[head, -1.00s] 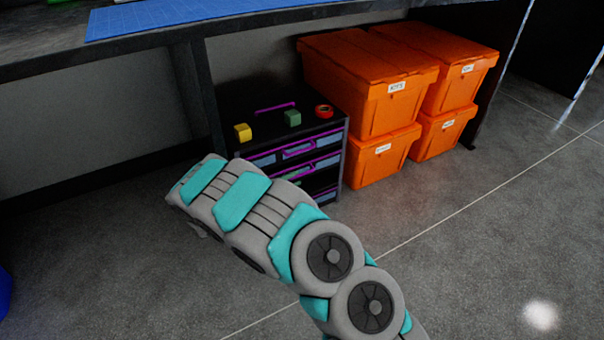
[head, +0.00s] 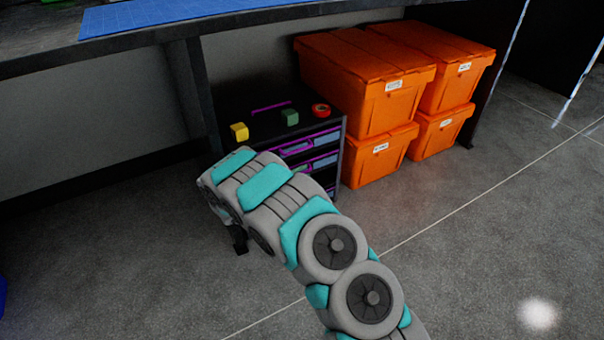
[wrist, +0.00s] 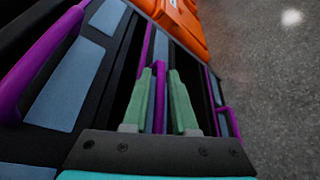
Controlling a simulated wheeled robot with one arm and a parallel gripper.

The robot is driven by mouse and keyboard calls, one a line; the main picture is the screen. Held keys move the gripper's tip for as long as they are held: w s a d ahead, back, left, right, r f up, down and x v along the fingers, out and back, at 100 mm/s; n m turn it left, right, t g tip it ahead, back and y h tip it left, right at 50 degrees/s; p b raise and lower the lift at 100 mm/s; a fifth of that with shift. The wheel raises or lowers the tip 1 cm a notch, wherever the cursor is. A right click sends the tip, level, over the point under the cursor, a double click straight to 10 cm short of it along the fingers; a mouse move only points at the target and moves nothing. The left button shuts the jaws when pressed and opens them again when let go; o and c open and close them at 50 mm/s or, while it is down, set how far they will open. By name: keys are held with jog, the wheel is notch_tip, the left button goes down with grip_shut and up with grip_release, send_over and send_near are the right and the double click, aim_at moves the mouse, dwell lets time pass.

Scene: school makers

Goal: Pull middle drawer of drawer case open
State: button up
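The black drawer case (head: 333,178) stands on the floor under the bench, with purple handles and blue-grey drawer fronts. My arm covers its lower left front in the head view. In the wrist view the case appears turned on its side. A top drawer handle (wrist: 38,66) is large at the left, the middle drawer handle (wrist: 160,112) is in the centre, and a lower handle (wrist: 228,118) is at the right. My gripper (wrist: 161,75) has its two green fingers apart, one on each side of the middle handle. I cannot tell whether they touch it. My arm hides the gripper in the head view.
A yellow block (head: 239,132), a green block (head: 290,117) and a red tape roll (head: 321,110) sit on the case top. Several orange crates (head: 382,105) are stacked close to its right. The bench top (head: 60,62) overhangs from above. The floor in front is clear.

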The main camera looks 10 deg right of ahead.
jog(key=shift+c, duration=0.2)
grip_shut()
dwell(1.1)
